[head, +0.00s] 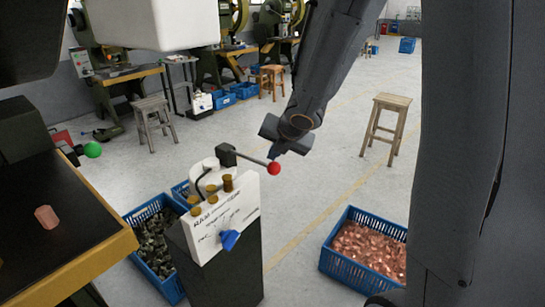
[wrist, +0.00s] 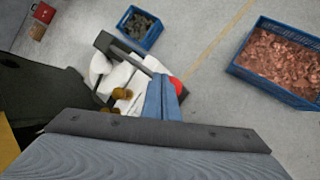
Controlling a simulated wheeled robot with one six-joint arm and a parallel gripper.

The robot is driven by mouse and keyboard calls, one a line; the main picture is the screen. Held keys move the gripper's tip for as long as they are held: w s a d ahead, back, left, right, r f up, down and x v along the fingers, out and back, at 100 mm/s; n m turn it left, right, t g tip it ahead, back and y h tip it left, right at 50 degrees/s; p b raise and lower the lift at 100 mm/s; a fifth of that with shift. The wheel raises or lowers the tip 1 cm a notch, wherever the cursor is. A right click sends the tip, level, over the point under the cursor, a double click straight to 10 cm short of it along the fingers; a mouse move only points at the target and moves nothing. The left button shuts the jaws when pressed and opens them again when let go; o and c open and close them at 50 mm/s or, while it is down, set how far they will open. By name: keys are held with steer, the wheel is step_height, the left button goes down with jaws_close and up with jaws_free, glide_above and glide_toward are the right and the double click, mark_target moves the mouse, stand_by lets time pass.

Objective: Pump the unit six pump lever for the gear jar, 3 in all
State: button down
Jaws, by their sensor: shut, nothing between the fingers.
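The pump lever (head: 250,159) is a thin grey rod running right from a dark block to a red knob (head: 273,168). It sits on top of a pump unit with a white labelled panel (head: 205,222), a blue pointer dial (head: 229,239) and brass fittings. A white round jar (head: 204,174) stands behind the panel; I cannot tell if it is the gear jar. My gripper (head: 276,152) is shut and empty, just above the knob. In the wrist view its blue fingers (wrist: 162,98) partly cover the red knob (wrist: 176,85); I cannot tell whether they touch.
A blue crate of copper pieces (head: 365,246) stands right of the unit. Another blue crate of dark parts (head: 151,240) is at its left. A workbench (head: 75,235) with a copper piece fills the lower left. Stools and machines stand farther back. The floor between is clear.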

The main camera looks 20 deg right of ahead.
mark_target(275, 165)
steer(key=shift+s+d+f+b, duration=0.1)
steer(key=shift+s+f+b, duration=0.05)
steer(key=shift+f+b, duration=0.9)
steer(key=shift+s+d+f+b, duration=0.1)
steer(key=shift+s+f+b, duration=0.05)
steer(key=shift+f+b, duration=0.85)
stand_by(1.9)
steer(key=shift+r, duration=0.1)
stand_by(0.5)
steer(key=shift+w+a+r+p, duration=0.1)
steer(key=shift+w+r+p, duration=0.05)
steer(key=shift+r+p, duration=1.1)
steer(key=shift+w+a+r+p, duration=0.15)
steer(key=shift+r+p, duration=1)
steer(key=shift+p, duration=0.15)
steer(key=shift+w+a+r+p, duration=0.1)
steer(key=shift+w+r+p, duration=0.05)
steer(key=shift+r+p, duration=1.1)
steer(key=r+p, duration=0.4)
steer(key=p, duration=0.1)
steer(key=shift+w+a+r, duration=0.2)
steer(key=shift+w+r, duration=0.1)
steer(key=shift+r, duration=0.1)
